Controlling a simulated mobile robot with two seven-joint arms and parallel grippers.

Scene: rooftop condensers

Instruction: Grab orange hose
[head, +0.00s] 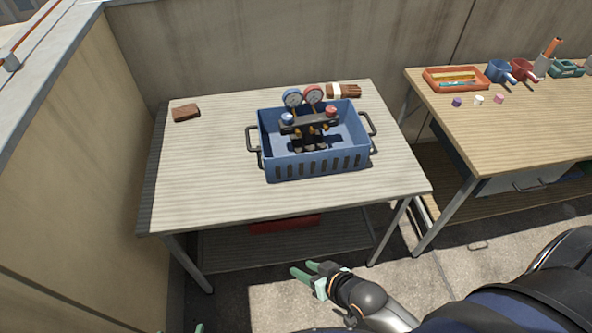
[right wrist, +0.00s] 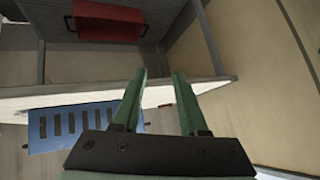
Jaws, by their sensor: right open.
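I cannot make out an orange hose for certain in either view. A thin orange-red strip (head: 30,29) runs along the wall top at the far left of the head view; I cannot tell what it is. My right gripper (head: 308,270) is open and empty, in front of the near table and below its top. Its two green fingers also show apart in the right wrist view (right wrist: 160,75). Only a green tip of my left gripper (head: 197,328) shows at the bottom edge of the head view.
A blue crate (head: 318,166) with a gauge manifold (head: 310,121) stands on the near table (head: 205,180). A brown block (head: 186,112) lies left of it. A red box (right wrist: 108,22) is on the lower shelf. The right table holds an orange tray (head: 455,86) and cups.

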